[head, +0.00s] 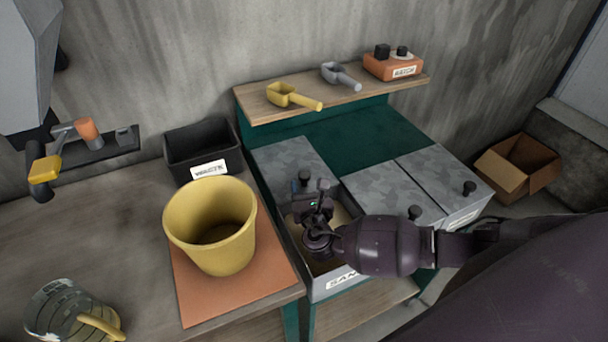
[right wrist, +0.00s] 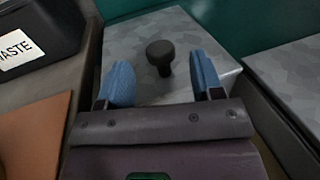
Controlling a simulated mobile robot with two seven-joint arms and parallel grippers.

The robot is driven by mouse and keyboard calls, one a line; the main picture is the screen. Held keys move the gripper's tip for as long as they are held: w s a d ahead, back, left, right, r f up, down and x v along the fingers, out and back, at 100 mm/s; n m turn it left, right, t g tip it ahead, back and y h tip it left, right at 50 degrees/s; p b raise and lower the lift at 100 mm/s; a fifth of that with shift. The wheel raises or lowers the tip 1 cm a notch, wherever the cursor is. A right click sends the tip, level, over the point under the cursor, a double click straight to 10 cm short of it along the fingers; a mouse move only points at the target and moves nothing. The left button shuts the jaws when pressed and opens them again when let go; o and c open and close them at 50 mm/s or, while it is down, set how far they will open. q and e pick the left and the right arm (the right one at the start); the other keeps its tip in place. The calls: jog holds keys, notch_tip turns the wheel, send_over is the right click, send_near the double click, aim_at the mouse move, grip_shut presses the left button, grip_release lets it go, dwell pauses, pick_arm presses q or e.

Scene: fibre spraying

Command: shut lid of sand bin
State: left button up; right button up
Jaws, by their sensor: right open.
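The sand bin (head: 318,289) is the left one of the grey bins, its label partly hidden by my right arm. Its grey mottled lid (head: 279,157) lies towards the back, leaving the front of the bin open with a light brown inside showing. The lid has a black knob (head: 305,175), which also shows in the right wrist view (right wrist: 160,55). My right gripper (head: 313,187) is above the bin, close to the knob. In the right wrist view its blue fingers stand apart, with the knob appearing between them and clear space on both sides. My left gripper is not in view.
Two closed grey bins (head: 385,190) stand to the right. A black waste box (head: 183,151) and a yellow bucket (head: 232,245) on an orange mat (head: 190,298) stand to the left. A wooden shelf (head: 262,108) with scoops and an orange scale (head: 392,68) is behind.

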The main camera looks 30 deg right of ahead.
aim_at(305, 179)
jog(key=shift+x, duration=2.3)
jog(key=shift+c, duration=0.3)
grip_shut()
